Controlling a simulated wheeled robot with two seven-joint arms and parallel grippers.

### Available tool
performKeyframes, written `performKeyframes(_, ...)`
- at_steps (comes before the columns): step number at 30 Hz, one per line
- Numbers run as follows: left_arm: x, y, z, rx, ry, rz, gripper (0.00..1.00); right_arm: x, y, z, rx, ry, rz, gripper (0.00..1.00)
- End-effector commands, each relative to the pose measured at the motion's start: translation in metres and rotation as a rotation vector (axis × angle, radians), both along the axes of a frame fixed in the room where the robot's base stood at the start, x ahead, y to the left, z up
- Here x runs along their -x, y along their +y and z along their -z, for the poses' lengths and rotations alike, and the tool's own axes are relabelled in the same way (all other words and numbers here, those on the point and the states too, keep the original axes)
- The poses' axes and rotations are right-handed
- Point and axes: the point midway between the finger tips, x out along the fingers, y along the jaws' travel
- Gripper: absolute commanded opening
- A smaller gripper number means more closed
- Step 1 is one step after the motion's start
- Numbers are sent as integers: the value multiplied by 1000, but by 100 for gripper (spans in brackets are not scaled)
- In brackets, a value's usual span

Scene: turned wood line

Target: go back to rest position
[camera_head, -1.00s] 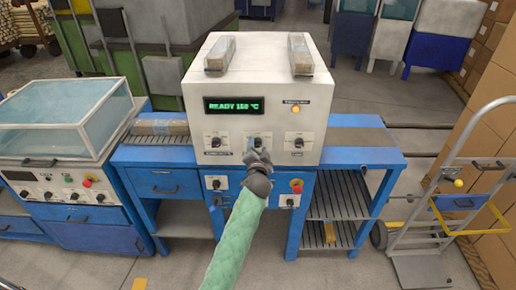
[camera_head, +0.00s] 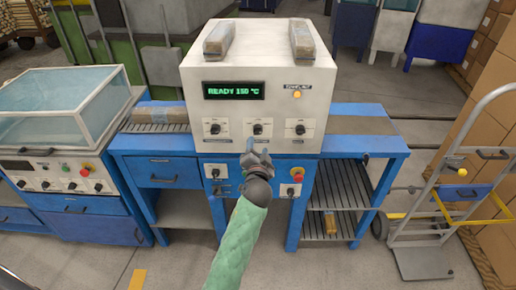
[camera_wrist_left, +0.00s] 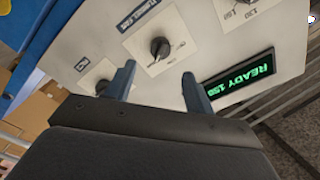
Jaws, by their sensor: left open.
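My left gripper (camera_head: 259,147) is in front of the white machine (camera_head: 310,85), close below its middle knob (camera_head: 258,129). In the left wrist view its two blue-grey fingers (camera_wrist_left: 158,84) are apart, with nothing between them. A black knob (camera_wrist_left: 160,48) on the white panel shows just beyond the fingertips, and I see no contact with it. The green display (camera_head: 234,89) reads READY 150 °C. My green-sleeved left arm comes up from the bottom of the head view. My right gripper is not in view.
The machine stands on a blue bench (camera_head: 375,145) with a lower slatted shelf. Wrapped blocks lie on the machine's top and on the bench at left. A glass-topped unit (camera_head: 60,115) stands left, a hand truck (camera_head: 425,215) right. Grey floor lies in front.

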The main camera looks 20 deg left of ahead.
Motion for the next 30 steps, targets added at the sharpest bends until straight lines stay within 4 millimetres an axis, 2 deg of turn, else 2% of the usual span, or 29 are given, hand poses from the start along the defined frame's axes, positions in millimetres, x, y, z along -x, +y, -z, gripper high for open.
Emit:
performKeyframes(10,0,0,0,8,-2,0,54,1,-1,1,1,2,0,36)
performKeyframes(14,-1,0,8,86,11,0,54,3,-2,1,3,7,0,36)
performKeyframes(17,-7,-7,38,186,65,19,54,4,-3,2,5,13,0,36)
performKeyframes(20,-14,-18,83,289,145,38,54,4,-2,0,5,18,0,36)
performKeyframes(25,-16,-37,178,453,315,59,54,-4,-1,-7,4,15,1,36)
performKeyframes(30,10,-49,280,576,491,51,54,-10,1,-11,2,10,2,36)
